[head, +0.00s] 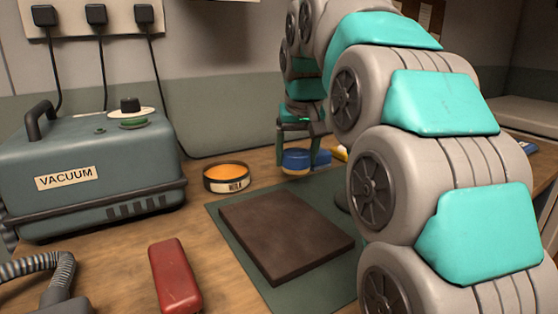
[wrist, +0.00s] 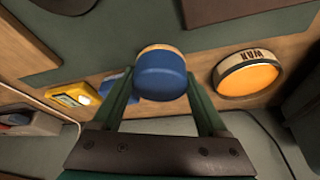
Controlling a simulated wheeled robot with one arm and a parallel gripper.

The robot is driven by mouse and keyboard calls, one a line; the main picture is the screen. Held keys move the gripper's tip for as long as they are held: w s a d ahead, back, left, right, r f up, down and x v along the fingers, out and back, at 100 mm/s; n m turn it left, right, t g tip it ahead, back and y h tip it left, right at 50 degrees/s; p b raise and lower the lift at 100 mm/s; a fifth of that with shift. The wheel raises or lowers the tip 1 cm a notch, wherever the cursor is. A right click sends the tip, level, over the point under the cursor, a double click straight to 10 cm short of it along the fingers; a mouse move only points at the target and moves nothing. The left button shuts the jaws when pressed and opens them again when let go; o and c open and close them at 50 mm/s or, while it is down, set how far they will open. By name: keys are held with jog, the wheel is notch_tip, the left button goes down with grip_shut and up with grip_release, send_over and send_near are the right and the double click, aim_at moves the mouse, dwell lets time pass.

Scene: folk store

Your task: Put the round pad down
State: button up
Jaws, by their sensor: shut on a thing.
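My gripper (head: 303,158) is shut on the round pad (head: 297,159), a blue disc with a tan underside. In the wrist view the pad (wrist: 160,75) sits between the two green fingers of my gripper (wrist: 160,92). In the head view it is at the far edge of the green mat (head: 222,222); I cannot tell whether it touches the surface below. A dark brown slab (head: 285,235) lies on the mat. A round tin marked WAX (head: 227,184), with orange contents, stands left of the pad.
A vacuum unit (head: 90,165) stands at the left, with a hose (head: 40,270) in front. A red block (head: 175,275) lies left of the mat. A yellow object (wrist: 68,97) and a blue one (wrist: 117,84) lie near the pad. Bare wood shows between wax and vacuum.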

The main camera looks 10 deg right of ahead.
send_over(278, 172)
jog(key=s, duration=0.1)
jog(key=shift+s+f+p, duration=0.2)
jog(key=shift+f+p, duration=0.15)
jog(key=shift+f, duration=1.75)
jog(key=shift+f, duration=0.1)
jog(key=o, duration=1.1)
jog(key=v, duration=1.2)
